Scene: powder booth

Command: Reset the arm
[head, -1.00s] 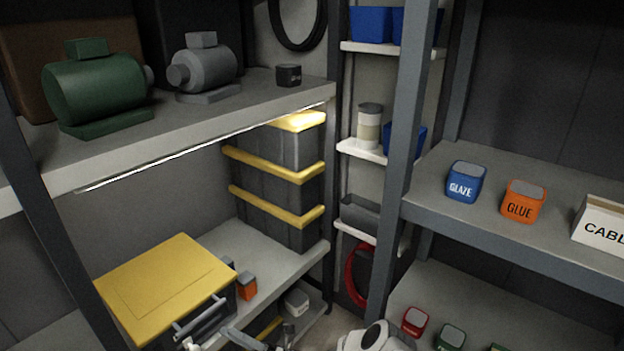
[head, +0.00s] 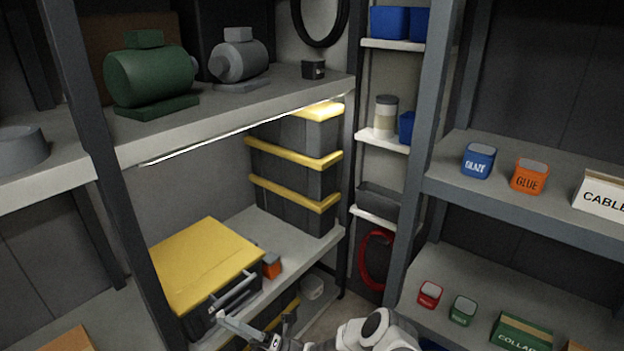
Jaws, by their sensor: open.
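My arm (head: 372,332) shows at the bottom middle of the head view, with white and dark joints. My gripper (head: 256,328) is at its left end, at the bottom edge, open, with nothing seen between its fingers. It appears just in front of the black case with a yellow lid (head: 207,262), below and to the right of the case's grey handle (head: 234,291). I cannot tell whether it touches the case. Part of the gripper and the arm's lower links are cut off by the frame.
The lower left shelf (head: 300,245) holds the case, an orange-and-grey box (head: 271,265) and stacked bins (head: 295,170). Motors stand on the upper shelf (head: 240,108). The right rack (head: 530,212) holds glaze (head: 479,161), glue (head: 529,177) and cable boxes (head: 602,192). Bare floor shows between (head: 335,312).

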